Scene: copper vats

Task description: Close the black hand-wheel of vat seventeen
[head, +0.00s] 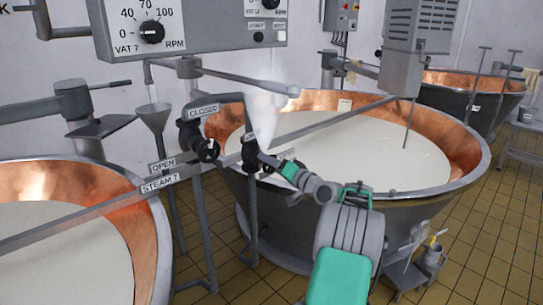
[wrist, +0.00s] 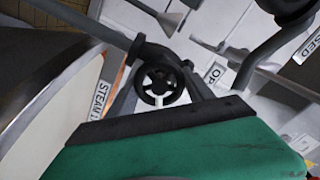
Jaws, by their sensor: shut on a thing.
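Two black valves sit along the grey pipe between the vats. The left black hand-wheel (head: 208,150) faces me beside the OPEN and STEAM signs; a black spoked wheel (wrist: 158,85) shows in the wrist view between similar signs. The second black hand-wheel (head: 250,152) is at the right, partly hidden by my gripper (head: 264,160), which is shut on it. The jaw contact is small and hard to see. The sign's number looks like 7 in the head view and is cut off in the wrist view. The wrist view does not show my fingertips clearly.
A white plume (head: 263,115) rises above the right valve. Copper vats with white liquid stand at the left (head: 148,215) and right (head: 465,150). A control panel (head: 185,30) hangs above. Grey posts and pipes crowd the valves.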

